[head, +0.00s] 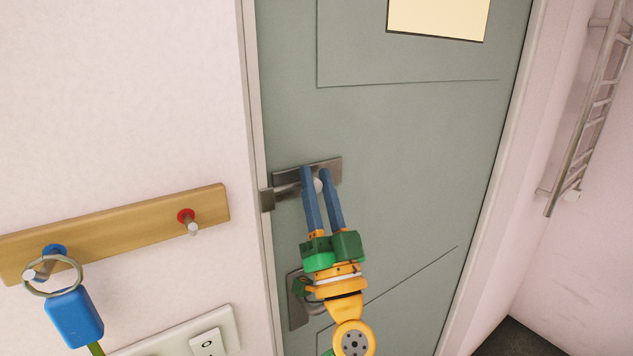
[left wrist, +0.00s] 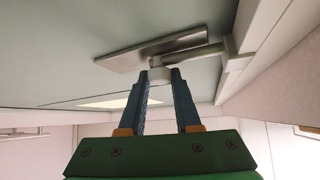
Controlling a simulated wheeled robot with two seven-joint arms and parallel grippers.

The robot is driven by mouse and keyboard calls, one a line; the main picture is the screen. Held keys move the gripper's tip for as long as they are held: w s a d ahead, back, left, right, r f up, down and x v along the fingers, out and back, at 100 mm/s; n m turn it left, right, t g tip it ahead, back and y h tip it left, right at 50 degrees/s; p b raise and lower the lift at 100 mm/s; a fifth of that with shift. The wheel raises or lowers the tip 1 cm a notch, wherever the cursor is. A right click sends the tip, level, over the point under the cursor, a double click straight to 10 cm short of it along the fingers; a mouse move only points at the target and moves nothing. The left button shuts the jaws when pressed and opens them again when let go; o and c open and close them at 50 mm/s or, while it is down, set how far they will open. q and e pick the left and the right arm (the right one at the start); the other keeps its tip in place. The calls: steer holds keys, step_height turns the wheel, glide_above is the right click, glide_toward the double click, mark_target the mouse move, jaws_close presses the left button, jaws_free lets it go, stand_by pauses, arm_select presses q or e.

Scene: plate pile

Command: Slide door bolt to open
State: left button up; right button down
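A grey metal door bolt (head: 331,168) is mounted flat on the green-grey door near its left edge. Its bar reaches left into a catch (head: 267,200) on the door frame. A small pale knob (head: 318,186) sticks out from the bar. My left gripper (head: 315,173) reaches up to it, with one blue finger on each side of the knob. My right gripper is not in view.
Below the bolt, a door handle plate (head: 297,312) is partly hidden by my left arm. A wooden peg rack (head: 120,228) with a blue key fob (head: 74,317) hangs on the left wall, above a switch plate (head: 228,325). A towel rail (head: 575,150) is at right.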

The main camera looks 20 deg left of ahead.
arm_select(q)
jaws_close()
stand_by(1.1)
